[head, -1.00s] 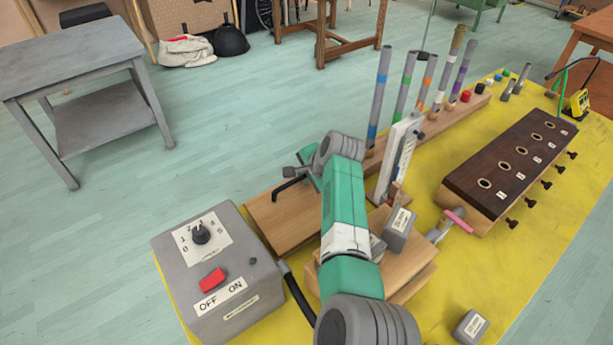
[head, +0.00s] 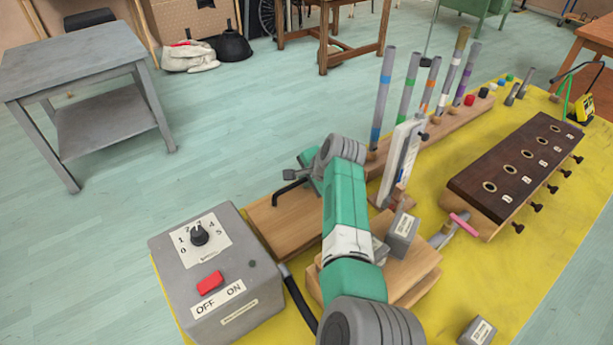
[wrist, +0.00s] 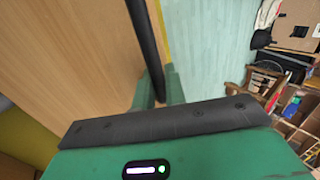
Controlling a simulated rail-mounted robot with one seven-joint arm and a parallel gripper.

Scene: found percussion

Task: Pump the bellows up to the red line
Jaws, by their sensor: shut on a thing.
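The bellows (head: 418,268) has stacked wooden boards with grey weight blocks (head: 403,236) on top, partly hidden behind my arm. A wooden board (head: 283,228) lies beside it with a black bent handle (head: 284,190). My gripper (head: 309,183) is at this handle. In the wrist view, a black bar (wrist: 143,35) runs down between the green fingertips (wrist: 158,90), and the gripper is shut on it. A white upright gauge (head: 400,165) stands behind the bellows. Its red line is too small to make out.
A grey control box (head: 240,262) with a dial and red switch stands at front left. Upright pipes (head: 408,88) stand in a wooden rail behind. A dark wooden chest (head: 515,165) with holes lies at right. The yellow table (head: 420,325) is partly clear in front.

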